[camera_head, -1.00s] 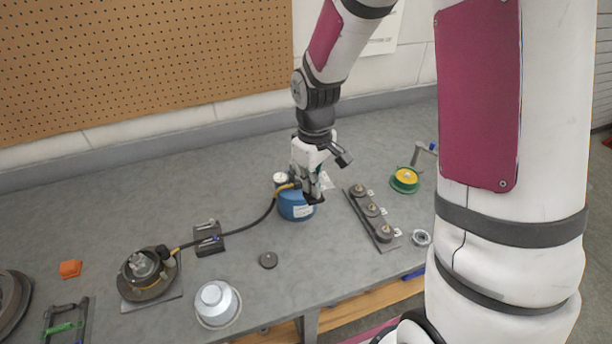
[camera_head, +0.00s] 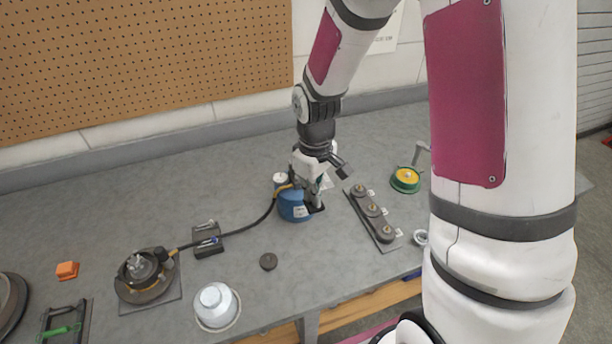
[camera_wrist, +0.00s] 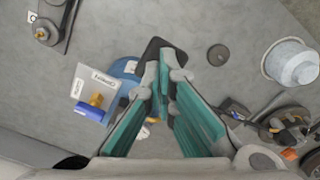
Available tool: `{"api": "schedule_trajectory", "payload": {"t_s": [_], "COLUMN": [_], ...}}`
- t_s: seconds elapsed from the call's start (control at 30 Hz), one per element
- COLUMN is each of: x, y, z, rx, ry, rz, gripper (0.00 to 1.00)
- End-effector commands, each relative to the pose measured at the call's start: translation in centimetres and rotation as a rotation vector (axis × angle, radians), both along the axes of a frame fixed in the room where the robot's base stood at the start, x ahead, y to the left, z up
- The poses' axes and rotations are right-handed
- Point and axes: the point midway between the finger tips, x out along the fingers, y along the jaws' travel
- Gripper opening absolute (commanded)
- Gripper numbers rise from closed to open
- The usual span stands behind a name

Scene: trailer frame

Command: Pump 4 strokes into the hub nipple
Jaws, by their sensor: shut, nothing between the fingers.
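The blue grease pump (camera_head: 291,210) stands on the bench with a round white gauge (camera_head: 280,178) at its top. Its black lever pad (camera_head: 317,208) shows on its right side. My gripper (camera_head: 312,197) is over the pump, pointing down at the pad. In the wrist view my gripper (camera_wrist: 164,68) has its teal fingers together at the tips, over the black pad (camera_wrist: 155,46), with nothing between them. The black hose (camera_head: 250,226) runs left from the pump to the hub (camera_head: 145,278); its brass end is at the hub's side. The nipple itself is too small to make out.
A dark disc (camera_head: 268,261), a silver cup (camera_head: 216,305), a small black tray (camera_head: 208,245) and an orange block (camera_head: 67,270) lie on the bench.

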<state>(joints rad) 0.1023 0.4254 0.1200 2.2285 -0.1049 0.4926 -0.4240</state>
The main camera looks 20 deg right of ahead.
Motion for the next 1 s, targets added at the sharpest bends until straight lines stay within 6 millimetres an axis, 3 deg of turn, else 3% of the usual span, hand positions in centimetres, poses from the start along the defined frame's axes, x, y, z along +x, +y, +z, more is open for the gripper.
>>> {"api": "schedule_trajectory", "payload": {"t_s": [0.3,0.53,1.0], "x": [0.0,0.0,0.5], "y": [0.0,0.0,0.0], "z": [-1.8,-1.7,1.9], "rx": [0.0,0.0,0.0], "ry": [0.002,0.001,-0.002], "rz": [0.0,0.0,0.0], "gripper": [0.0,0.0,0.0]}}
